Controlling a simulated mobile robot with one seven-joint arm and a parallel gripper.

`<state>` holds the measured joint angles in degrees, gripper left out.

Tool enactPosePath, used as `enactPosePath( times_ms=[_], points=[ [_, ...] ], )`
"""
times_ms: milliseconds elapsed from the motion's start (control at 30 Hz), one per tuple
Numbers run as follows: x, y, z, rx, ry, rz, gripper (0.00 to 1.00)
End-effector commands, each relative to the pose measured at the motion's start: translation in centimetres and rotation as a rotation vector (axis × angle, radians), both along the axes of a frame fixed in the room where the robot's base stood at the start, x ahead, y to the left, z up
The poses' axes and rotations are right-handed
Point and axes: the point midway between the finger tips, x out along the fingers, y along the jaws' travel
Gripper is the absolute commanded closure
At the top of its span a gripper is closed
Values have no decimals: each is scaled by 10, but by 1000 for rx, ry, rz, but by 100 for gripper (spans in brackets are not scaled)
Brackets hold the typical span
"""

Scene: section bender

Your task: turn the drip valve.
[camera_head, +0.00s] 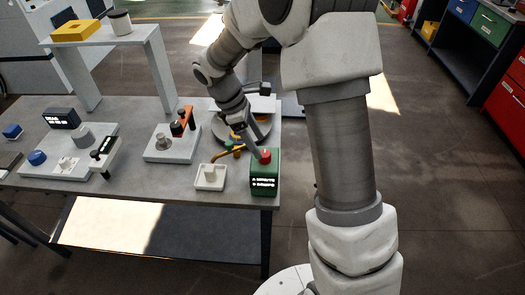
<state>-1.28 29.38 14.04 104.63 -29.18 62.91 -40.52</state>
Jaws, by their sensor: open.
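The drip valve appears to be the small brass-coloured pipe (228,153) with a bit of green on it, between the green box and the white tray. It is small and partly hidden by my gripper. My gripper (247,142) is open and points down just above and behind the pipe, close to the red top of the green box. I see no object between its fingers. I cannot tell whether a finger touches the pipe or the box.
The green box (265,182) with a red top stands at the table's right front corner. A white tray (211,186) holds a small pale block. A round dark dish (262,128) lies behind my gripper. A plate with an orange lever (183,121) stands to the left. A raised shelf (105,36) stands further back.

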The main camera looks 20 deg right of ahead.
Motion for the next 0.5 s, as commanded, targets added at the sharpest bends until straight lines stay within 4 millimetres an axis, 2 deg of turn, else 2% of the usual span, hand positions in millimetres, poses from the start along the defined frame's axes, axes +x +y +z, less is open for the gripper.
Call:
enactPosePath(
  times_ms=[100,200,500],
  points=[
    [-3,-8,-20,0,3,0,27],
    [-4,-12,-31,-1,1,-1,27],
    [-5,-17,-42,1,-1,-1,27]
  ],
)
